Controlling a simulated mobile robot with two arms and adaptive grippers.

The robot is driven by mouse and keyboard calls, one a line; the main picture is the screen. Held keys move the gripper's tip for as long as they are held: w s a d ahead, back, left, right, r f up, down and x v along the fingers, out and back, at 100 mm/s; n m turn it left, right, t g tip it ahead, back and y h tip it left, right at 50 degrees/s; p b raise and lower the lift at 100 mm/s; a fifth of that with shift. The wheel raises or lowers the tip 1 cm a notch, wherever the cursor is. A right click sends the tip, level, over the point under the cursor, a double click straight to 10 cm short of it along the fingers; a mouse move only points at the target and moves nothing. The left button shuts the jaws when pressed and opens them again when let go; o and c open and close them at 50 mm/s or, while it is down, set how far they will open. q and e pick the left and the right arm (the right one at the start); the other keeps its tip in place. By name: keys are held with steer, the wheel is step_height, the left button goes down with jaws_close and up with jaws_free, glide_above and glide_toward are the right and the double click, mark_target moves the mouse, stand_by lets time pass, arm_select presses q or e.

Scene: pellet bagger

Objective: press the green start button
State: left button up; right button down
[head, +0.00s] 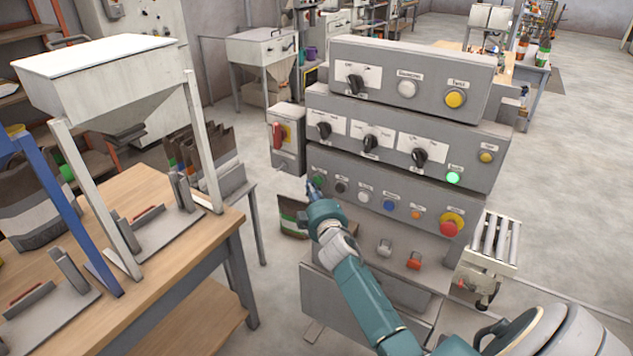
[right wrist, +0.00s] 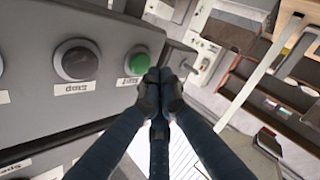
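My left gripper is not in view.
A dark grey button (right wrist: 78,60) is beside the green one. The stepped console (head: 400,135) also carries black knobs, a lit green lamp (head: 453,178) and a red emergency button (head: 450,226). A red-handled switch box (head: 287,138) stands left of it. A wooden table (head: 190,260) with a hopper is at left.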

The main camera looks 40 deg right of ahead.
steer(key=s+a, duration=0.2)
steer(key=a, duration=0.3)
steer(key=shift+s+a, duration=0.15)
steer(key=shift+a, duration=0.2)
steer(key=shift+f, duration=0.1)
steer(key=s+a+f+g+y, duration=0.2)
steer(key=s+a+f, duration=0.1)
steer(key=f, duration=0.7)
steer(key=s+a+f+g+y, duration=0.1)
steer(key=s+a+f, duration=0.2)
steer(key=f, duration=0.7)
steer(key=s+a+f+g+y, duration=0.1)
steer(key=s+a+f+g, duration=0.15)
steer(key=s+f, duration=0.6)
steer(key=s+a+f+g+y, duration=0.1)
steer(key=s+a+f+g, duration=0.15)
steer(key=s+f, duration=0.65)
steer(key=s+a+f+m+g, duration=0.1)
steer(key=s+f+g, duration=0.1)
steer(key=s+f, duration=0.4)
steer(key=s+a+f+m+g+y+b, duration=0.1)
steer(key=s+f, duration=0.6)
steer(key=s, duration=1)
steer(key=s+a+f+m+g, duration=0.1)
steer(key=s+a+f+g, duration=0.2)
steer(key=s, duration=0.9)
step_height(320, 180, down, 4)
steer(key=shift+s+a+r+g, duration=0.1)
steer(key=shift+s+a+g, duration=0.15)
steer(key=shift+g, duration=0.25)
